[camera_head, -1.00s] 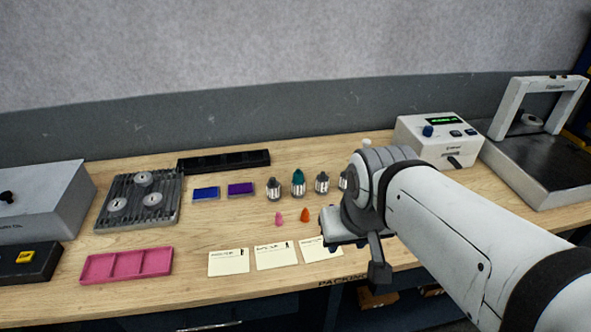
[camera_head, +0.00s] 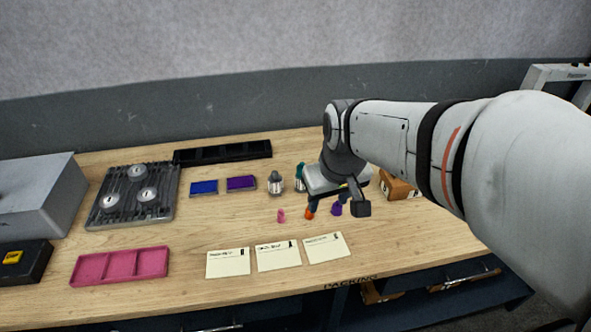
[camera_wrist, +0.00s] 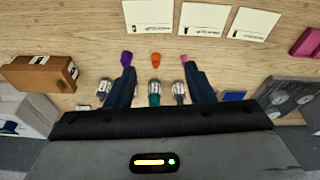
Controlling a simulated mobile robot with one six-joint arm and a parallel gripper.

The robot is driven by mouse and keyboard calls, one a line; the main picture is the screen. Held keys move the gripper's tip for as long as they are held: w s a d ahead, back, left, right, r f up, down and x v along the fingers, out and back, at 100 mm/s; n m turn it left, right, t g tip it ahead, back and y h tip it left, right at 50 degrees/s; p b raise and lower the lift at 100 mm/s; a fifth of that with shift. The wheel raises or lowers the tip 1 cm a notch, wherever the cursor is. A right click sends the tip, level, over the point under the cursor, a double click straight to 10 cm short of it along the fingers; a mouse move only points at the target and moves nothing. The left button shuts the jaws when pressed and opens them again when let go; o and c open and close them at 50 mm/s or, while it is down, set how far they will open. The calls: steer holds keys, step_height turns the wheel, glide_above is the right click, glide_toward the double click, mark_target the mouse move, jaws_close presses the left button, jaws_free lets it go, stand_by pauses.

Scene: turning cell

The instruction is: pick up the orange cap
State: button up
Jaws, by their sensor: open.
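The orange cap (camera_head: 309,214) stands on the wooden bench between a pink cap (camera_head: 281,215) and a purple cap (camera_head: 336,209). In the wrist view the orange cap (camera_wrist: 155,60) lies between the lines of the two dark fingers, just beyond their tips. My gripper (camera_wrist: 157,72) is open and empty, pointing down over the bench. In the head view my gripper (camera_head: 328,199) is close behind the orange cap, and the wrist hides part of the bench there. I cannot tell the exact height of the fingertips.
Grey bottles (camera_head: 275,183) and a teal-capped bottle (camera_wrist: 154,91) stand close to the fingers. Three cards (camera_head: 279,255) lie in front. A brown box (camera_head: 395,185) is to the right, a pink tray (camera_head: 119,265) to the left.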

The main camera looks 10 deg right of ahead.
steer(key=shift+w+f+n+g+y+b, duration=0.1)
steer(key=shift+w+f+n+g+b, duration=0.25)
steer(key=shift+w+f, duration=2.55)
steer(key=shift+w+f+n+g+y+b, duration=0.1)
steer(key=shift+w+f+n, duration=0.5)
steer(key=shift+w+f, duration=2.35)
steer(key=shift+w+f+n+g+y+b, duration=0.35)
steer(key=shift+w+f, duration=1.2)
steer(key=shift+f, duration=2.65)
steer(key=shift+h, duration=0.25)
steer(key=shift+c, duration=0.5)
steer(key=c, duration=0.9)
